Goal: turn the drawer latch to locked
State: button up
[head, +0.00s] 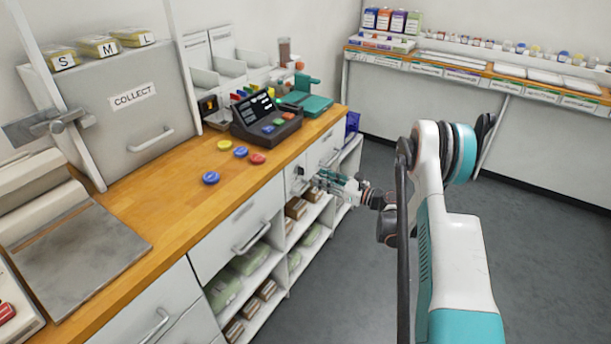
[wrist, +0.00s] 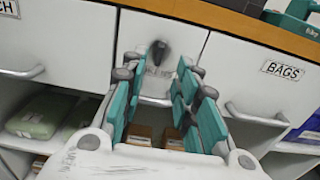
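The drawer latch (wrist: 157,52) is a small dark knob on a white drawer front (wrist: 180,40), seen between my fingertips in the wrist view. It looks roughly upright, but its exact angle is blurred. A faint label below it is unreadable. In the head view the latch (head: 301,171) is a small dark spot just left of my fingers. My gripper (wrist: 157,78) has teal fingers spread apart with nothing between them. In the head view my gripper (head: 324,178) is in front of the drawer fronts under the counter. It appears apart from the latch.
Another drawer handle (wrist: 22,72) is at left. Open shelves below hold brown boxes (wrist: 140,135) and a green pack (wrist: 38,115). The wooden counter (head: 150,210) overhangs above. Grey floor at right is clear.

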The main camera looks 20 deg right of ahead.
aim_at(300, 171)
jog(key=b+x, duration=0.2)
jog(key=x, duration=0.5)
jog(key=shift+w+a, duration=0.2)
jog(key=shift+w, duration=0.05)
grip_shut()
